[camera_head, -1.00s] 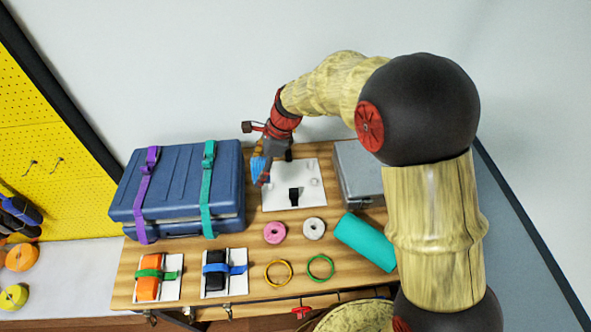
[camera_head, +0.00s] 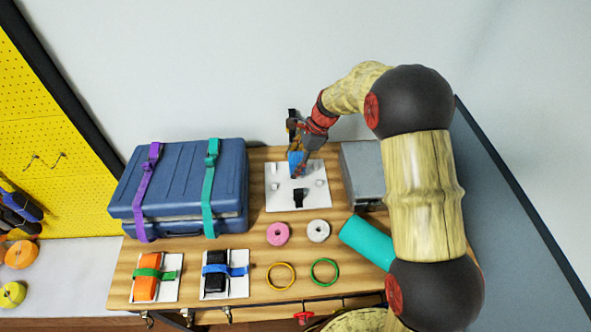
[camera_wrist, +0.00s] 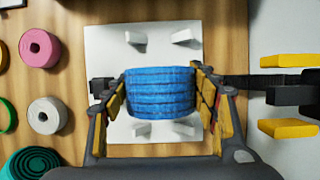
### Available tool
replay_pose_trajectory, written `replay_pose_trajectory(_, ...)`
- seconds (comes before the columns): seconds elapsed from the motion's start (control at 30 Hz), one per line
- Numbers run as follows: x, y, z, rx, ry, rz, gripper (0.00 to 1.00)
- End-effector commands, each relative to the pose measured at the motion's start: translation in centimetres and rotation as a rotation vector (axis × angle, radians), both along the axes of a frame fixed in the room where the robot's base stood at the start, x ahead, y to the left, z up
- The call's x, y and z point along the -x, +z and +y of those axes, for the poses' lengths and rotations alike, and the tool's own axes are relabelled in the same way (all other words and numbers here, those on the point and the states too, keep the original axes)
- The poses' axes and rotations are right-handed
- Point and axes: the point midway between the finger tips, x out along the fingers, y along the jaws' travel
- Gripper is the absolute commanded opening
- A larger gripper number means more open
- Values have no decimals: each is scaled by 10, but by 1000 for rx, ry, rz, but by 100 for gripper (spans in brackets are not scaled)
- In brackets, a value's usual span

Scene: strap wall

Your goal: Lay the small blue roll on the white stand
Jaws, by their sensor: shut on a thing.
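The small blue roll (camera_wrist: 161,92) is between the two fingers of my gripper (camera_wrist: 160,95) in the wrist view. My gripper is shut on it. The roll also shows in the head view (camera_head: 296,161), held by my gripper (camera_head: 297,165) over the back part of the white stand. The white stand (camera_head: 280,196) is a flat plate with small white posts and a black clip at its front. In the wrist view the stand (camera_wrist: 107,52) lies below the roll, with posts on both sides of it. I cannot tell whether the roll touches the stand.
A blue case (camera_head: 180,190) with purple and teal straps is to the left. A grey box (camera_head: 362,175) is close on the right. A pink roll (camera_head: 278,234), a white roll (camera_head: 318,231) and a teal roll (camera_head: 367,242) lie in front of the stand.

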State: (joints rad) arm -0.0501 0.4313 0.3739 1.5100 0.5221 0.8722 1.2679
Motion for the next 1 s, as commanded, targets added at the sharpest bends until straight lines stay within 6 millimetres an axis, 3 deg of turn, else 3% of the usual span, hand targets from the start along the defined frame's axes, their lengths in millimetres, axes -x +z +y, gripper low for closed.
replay_pose_trajectory(0.2, -1, -33, -2, 0, 1, 2, 25)
replay_pose_trajectory(0.6, -1, -37, -2, 0, -1, 1, 25)
replay_pose_trajectory(0.63, -1, -37, -2, 0, -1, 1, 60)
replay_pose_trajectory(0.9, -1, -37, -2, 0, 0, 2, 76)
replay_pose_trajectory(1.0, -1, -37, -2, 0, 0, 2, 77)
